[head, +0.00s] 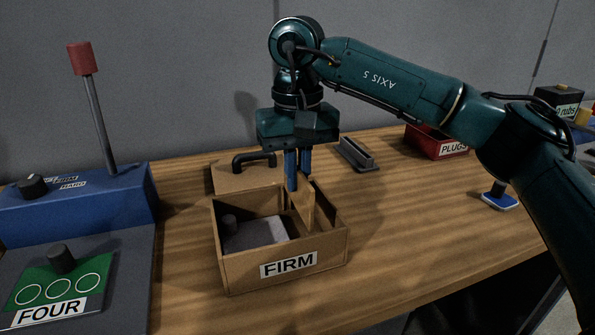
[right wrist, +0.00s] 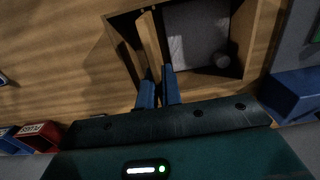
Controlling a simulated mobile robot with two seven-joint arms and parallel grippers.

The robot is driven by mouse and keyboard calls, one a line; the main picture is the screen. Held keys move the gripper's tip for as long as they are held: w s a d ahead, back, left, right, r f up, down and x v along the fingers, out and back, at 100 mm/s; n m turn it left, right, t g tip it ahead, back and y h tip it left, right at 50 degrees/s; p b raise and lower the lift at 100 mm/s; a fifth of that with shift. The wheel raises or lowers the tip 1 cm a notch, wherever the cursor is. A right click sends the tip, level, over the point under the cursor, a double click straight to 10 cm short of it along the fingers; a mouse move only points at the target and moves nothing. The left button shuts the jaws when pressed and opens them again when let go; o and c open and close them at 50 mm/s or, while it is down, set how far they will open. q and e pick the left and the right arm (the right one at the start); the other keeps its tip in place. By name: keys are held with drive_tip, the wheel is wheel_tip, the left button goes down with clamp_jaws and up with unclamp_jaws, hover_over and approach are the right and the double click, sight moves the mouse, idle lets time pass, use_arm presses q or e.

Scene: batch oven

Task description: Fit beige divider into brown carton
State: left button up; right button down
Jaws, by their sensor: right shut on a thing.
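The brown carton (head: 240,273) labelled FIRM stands open on the wooden table, and its wall shows in the right wrist view (right wrist: 243,38). My right gripper (head: 298,185) points down over the carton's right part and is shut on the beige divider (head: 304,207). The divider is upright, its lower part inside the carton right of a grey pad; its lower edge is hidden, so I cannot tell if it is seated. In the right wrist view the divider (right wrist: 149,45) runs ahead of the blue fingers (right wrist: 158,88), near one side wall. My left gripper is out of view.
The grey pad (head: 258,234) with a round knob fills the carton's left part. A brown panel with a black handle (head: 255,157) lies behind. A blue lever unit (head: 75,210) stands left, a grey holder (head: 358,154) and red PLUGS bin (head: 430,143) right.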

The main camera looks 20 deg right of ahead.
sight(297, 207)
drive_tip(key=shift+f+b, duration=1.45)
drive_tip(key=shift+f, duration=0.85)
idle(1.5)
drive_tip(key=shift+f+b, duration=1)
drive_tip(key=shift+f, duration=0.6)
idle(1.1)
drive_tip(key=c, duration=1.5)
unclamp_jaws()
